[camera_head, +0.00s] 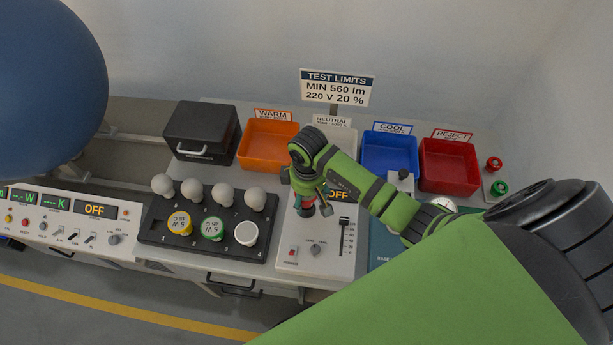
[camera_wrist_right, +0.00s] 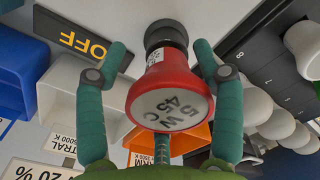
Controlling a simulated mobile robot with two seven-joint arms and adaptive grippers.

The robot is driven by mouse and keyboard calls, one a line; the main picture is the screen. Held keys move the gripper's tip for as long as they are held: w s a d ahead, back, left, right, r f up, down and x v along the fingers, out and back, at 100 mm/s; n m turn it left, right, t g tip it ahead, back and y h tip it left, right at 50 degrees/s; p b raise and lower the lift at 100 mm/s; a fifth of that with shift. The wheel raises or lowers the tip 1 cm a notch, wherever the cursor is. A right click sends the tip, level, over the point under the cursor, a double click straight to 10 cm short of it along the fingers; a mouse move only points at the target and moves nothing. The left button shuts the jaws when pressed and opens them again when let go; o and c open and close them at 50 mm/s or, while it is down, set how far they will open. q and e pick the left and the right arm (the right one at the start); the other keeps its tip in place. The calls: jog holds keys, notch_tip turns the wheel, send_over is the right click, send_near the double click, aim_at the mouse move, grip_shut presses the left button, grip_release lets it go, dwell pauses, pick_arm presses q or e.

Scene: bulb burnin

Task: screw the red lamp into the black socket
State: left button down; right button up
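In the head view the right gripper (camera_head: 308,182) points down over the white test unit (camera_head: 318,262) and mostly hides the lamp (camera_head: 307,203). My left gripper is not in view.
A black rack (camera_head: 160,237) with white bulbs and yellow, green and white-faced lamps stands left of the test unit. Orange (camera_head: 267,158), blue (camera_head: 388,168) and red (camera_head: 448,187) bins stand behind. A large blue round shape (camera_head: 45,90) blocks the upper left.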

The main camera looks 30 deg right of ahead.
jog(key=n, duration=0.5)
jog(key=shift+a, duration=0.2)
jog(key=n, duration=0.3)
jog(key=n+b, duration=0.1)
jog(key=n, duration=0.2)
jog(key=shift+a+f, duration=0.15)
jog(key=n, duration=0.2)
jog(key=n+b, duration=0.1)
jog(key=n, duration=0.2)
jog(key=shift+a+n+b, duration=0.2)
jog(key=shift+n+b, duration=0.1)
jog(key=n+b, duration=0.1)
jog(key=n, duration=0.4)
jog(key=shift+a+f+b, duration=0.1)
jog(key=shift+a+b, duration=0.1)
jog(key=shift+b, duration=0.15)
jog(key=shift+n, duration=0.7)
jog(key=shift+r, duration=0.2)
